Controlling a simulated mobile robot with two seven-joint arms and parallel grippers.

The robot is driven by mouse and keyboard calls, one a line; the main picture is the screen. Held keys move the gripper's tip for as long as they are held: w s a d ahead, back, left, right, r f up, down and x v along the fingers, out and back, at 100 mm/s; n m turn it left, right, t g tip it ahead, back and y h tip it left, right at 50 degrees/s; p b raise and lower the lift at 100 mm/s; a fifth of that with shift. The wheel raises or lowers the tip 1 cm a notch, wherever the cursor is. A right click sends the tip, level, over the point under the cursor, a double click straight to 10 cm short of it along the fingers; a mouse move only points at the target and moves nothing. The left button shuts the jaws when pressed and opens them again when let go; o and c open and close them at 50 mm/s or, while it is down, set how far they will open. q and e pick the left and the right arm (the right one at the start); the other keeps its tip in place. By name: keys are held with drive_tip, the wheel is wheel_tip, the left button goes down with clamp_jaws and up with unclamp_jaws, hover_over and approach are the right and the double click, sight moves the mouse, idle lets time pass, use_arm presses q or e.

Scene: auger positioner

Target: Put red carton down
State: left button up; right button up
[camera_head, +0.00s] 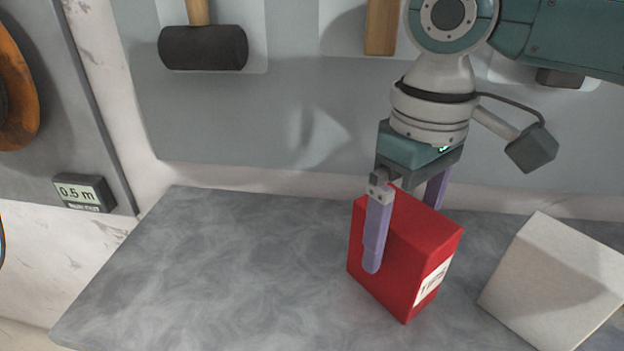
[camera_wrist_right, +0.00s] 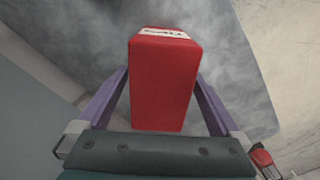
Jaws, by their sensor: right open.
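The red carton (camera_head: 407,245) stands upright on the grey marbled table (camera_head: 215,265), with a white label low on its right-hand face. My right gripper (camera_head: 405,235) is open around it, one purple finger in front of the near face and the other behind. In the right wrist view the carton (camera_wrist_right: 164,82) lies between the two purple fingers (camera_wrist_right: 161,105), with a narrow gap visible on each side. The carton's underside is hidden. My left gripper is not in view.
A white box (camera_head: 555,285) stands on the table to the right of the carton. The table's left part is clear. Behind is a grey wall panel with a black-headed mallet (camera_head: 203,47).

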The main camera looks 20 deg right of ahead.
wheel_tip(320, 180, down, 2)
drive_tip(key=shift+f, duration=0.1)
clamp_jaws()
idle(0.8)
